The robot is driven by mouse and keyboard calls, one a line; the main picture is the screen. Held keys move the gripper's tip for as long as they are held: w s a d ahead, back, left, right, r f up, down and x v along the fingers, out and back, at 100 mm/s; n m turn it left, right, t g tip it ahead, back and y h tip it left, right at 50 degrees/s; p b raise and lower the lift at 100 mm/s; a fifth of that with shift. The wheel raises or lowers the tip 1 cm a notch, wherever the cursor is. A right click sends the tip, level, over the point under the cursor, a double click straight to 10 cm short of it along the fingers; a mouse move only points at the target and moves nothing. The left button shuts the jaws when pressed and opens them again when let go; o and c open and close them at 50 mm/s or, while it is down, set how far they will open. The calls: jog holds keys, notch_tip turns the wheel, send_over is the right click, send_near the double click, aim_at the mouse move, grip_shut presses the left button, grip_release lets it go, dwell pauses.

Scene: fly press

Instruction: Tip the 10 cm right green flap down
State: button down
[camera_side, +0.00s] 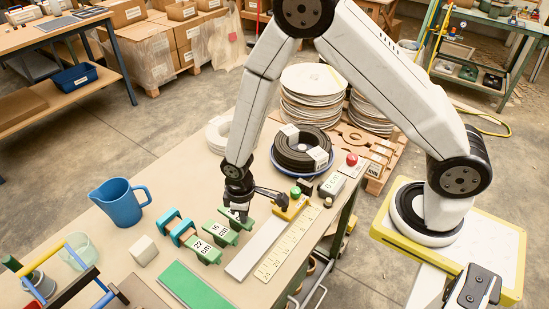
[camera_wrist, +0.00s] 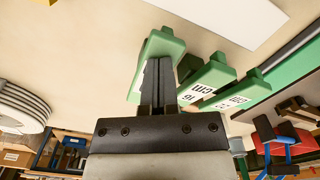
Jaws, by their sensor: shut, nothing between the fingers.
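Several green flaps stand in a row on the bench. The flap marked 22 cm (camera_side: 205,252) and the one marked 16 cm (camera_side: 221,234) show their labels in the side view. The same 16 cm flap (camera_wrist: 208,80) and 22 cm flap (camera_wrist: 235,97) are at the right in the wrist view. My gripper (camera_side: 239,213) is shut and empty at the third green flap (camera_side: 243,224), at the row's far end. In the wrist view my fingers (camera_wrist: 159,65) overlap this flap (camera_wrist: 168,44) and cover most of its label; I cannot tell whether they touch it.
A pale bar (camera_side: 256,249), a yellow ruler strip (camera_side: 287,243) and a yellow block (camera_side: 291,208) lie right of the flaps. Teal brackets (camera_side: 182,231), a white cube (camera_side: 144,250) and a blue jug (camera_side: 120,205) stand left. A green bar (camera_side: 201,291) lies in front.

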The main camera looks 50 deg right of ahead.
jog(key=shift+r, duration=3.5)
jog(key=s+d+r+m+t, duration=0.2)
jog(key=s+d+r+m, duration=0.4)
jog(key=s+d+r, duration=0.2)
notch_tip(320, 180, up, 2)
jog(key=d, duration=0.2)
jog(key=shift+d+r+t, duration=0.2)
jog(key=shift+d+t, duration=0.1)
jog(key=c, duration=1.3)
grip_release()
